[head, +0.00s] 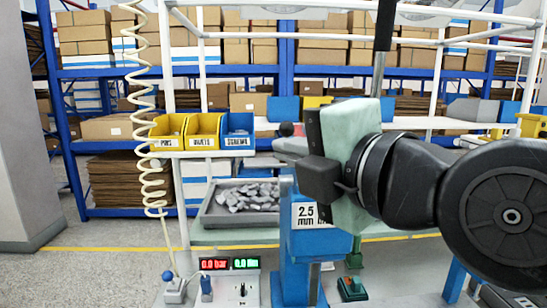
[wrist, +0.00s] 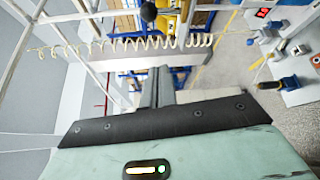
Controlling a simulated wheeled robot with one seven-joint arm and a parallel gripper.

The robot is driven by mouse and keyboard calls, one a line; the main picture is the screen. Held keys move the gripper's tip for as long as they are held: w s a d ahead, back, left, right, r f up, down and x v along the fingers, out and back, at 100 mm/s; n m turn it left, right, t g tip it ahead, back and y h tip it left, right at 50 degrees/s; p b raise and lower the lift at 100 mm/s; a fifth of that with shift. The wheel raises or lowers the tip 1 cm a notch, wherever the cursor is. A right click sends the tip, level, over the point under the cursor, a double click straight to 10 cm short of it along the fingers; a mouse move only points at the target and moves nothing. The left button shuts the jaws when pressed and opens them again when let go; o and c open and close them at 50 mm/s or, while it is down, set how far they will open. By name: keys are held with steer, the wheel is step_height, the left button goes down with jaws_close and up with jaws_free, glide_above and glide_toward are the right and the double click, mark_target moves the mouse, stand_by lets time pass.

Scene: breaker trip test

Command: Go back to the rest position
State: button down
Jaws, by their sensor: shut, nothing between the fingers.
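My gripper (head: 285,146) is raised at the middle of the head view, above the bench, with its pale green body turned side-on and its fingers to the left. In the wrist view the grey fingers (wrist: 160,82) are together with nothing between them. A black ball knob (wrist: 148,12) shows beyond the fingertips there; I cannot tell whether it is near them. A control box (head: 230,284) with red and green displays and a toggle switch (head: 242,290) stands low on the bench, well below my gripper. The box also shows at the upper right of the wrist view (wrist: 290,62).
A blue stand (head: 300,265) marked 2.5 mm rises below my gripper. A grey tray (head: 210,213) of metal pieces lies left of it. Yellow bins (head: 203,142) and a blue bin (head: 238,143) sit behind. A coiled cable (head: 146,110) hangs at the left.

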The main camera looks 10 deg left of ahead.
steer(key=s+d+f+m+g+h+b, duration=0.1)
steer(key=s+d+f+m+g+h, duration=0.25)
steer(key=f, duration=0.65)
steer(key=s+d+f+m+g+h+b, duration=0.1)
steer(key=d+f+m+g+h, duration=0.25)
steer(key=f+m, duration=0.5)
steer(key=s+d+f+m+g+h+b, duration=0.1)
steer(key=s+d+f+m+g+h, duration=0.3)
steer(key=s+d+f+m, duration=0.3)
steer(key=d+f+m+g, duration=0.1)
steer(key=d+f+m, duration=0.1)
steer(key=d+f, duration=0.1)
steer(key=shift+s+d+f, duration=0.25)
steer(key=shift+s+d, duration=0.15)
steer(key=shift+d, duration=0.15)
